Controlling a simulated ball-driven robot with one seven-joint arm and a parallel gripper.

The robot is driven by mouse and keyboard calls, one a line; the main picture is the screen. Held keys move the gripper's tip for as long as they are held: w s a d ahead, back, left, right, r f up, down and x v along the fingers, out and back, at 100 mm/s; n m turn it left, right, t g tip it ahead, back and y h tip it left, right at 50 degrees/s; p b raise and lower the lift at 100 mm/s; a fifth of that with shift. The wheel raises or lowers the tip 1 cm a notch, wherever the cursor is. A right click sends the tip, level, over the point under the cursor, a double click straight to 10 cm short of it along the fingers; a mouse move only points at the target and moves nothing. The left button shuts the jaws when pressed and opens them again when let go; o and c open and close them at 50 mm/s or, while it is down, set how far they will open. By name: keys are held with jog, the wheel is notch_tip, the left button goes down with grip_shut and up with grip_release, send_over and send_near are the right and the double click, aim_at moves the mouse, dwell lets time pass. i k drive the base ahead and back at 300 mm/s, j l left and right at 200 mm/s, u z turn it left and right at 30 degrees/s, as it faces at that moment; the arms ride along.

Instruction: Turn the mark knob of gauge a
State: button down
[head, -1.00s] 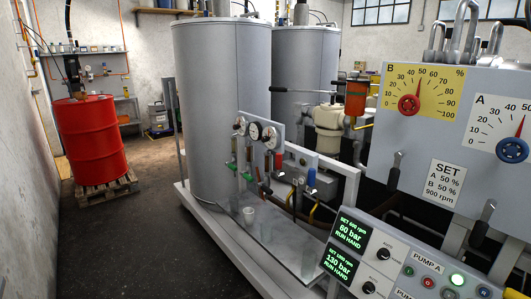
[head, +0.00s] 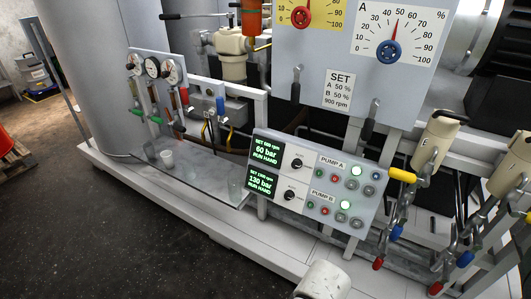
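Gauge A (head: 419,38) is a white dial plate on the grey panel at the top right, with a percent scale from 0 to 100. Its round blue mark knob (head: 388,52) sits at the lower middle of the dial. A red needle rises from the knob and points near 50. A SET label (head: 339,90) below reads A 50 %, B 50 %, 900 rpm. My gripper is not in view, and nothing touches the knob. A pale rounded part at the bottom edge looks like part of my arm.
Yellow gauge B (head: 318,14) with a red knob (head: 301,17) is cut by the top edge. Two black-gripped levers hang below the panel. A pump control box (head: 325,168) stands below. Cream valve bodies (head: 437,142) with coloured handles crowd the right. Dark floor is free at lower left.

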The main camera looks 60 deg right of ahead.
aim_at(128, 66)
jog(key=i+j+z, duration=0.1)
jog(key=i, duration=0.4)
jog(key=i+j, duration=0.1)
jog(key=i, duration=0.35)
jog(key=i+j+z, duration=0.15)
jog(key=i, duration=0.35)
jog(key=i+j+z, duration=0.1)
jog(key=i, duration=0.35)
jog(key=j, duration=0.1)
